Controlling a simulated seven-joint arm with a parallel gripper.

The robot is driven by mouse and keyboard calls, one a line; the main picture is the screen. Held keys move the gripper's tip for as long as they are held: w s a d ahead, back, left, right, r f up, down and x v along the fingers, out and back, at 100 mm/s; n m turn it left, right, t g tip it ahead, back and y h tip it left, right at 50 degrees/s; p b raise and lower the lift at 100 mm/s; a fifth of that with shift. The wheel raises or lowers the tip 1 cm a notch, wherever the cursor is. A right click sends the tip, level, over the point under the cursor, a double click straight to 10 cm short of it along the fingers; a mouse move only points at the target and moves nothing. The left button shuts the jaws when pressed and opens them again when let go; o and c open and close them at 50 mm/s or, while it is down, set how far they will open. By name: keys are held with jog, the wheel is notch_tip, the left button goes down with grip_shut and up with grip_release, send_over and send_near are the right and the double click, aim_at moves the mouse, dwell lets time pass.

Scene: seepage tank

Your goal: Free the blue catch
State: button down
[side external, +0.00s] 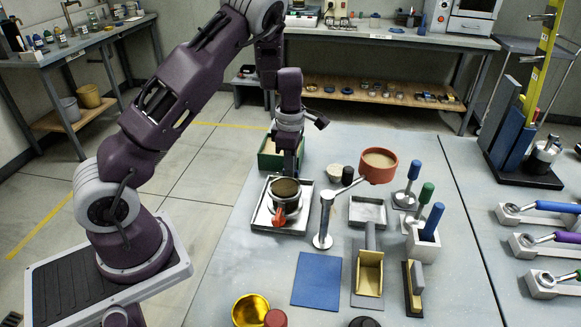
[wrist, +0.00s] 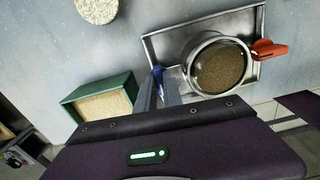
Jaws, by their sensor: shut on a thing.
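A round clear-walled vessel of brown sand (side external: 286,188) stands in a square metal tray (side external: 259,219); it also shows in the wrist view (wrist: 219,70). An orange-red catch (side external: 279,215) sticks out on its near side, and on its right in the wrist view (wrist: 268,50). The blue catch (wrist: 158,79) shows as a small blue bit between my fingertips, on the vessel's other side. My gripper (wrist: 157,86) points down and is shut on it at the tray's edge. In the side view my gripper (side external: 290,172) is just behind the vessel, and the blue catch is hidden.
A green box of pale sand (side external: 268,158) stands behind the tray. Blue- and green-handled tools (side external: 431,222) stand farther right. A blue mat (side external: 317,279) lies in front.

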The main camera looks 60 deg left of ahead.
jog(key=shift+w+n, duration=0.1)
jog(key=shift+n, duration=0.3)
jog(key=c, duration=1.5)
grip_release()
notch_tip(320, 180, up, 7)
jog(key=shift+r, duration=0.1)
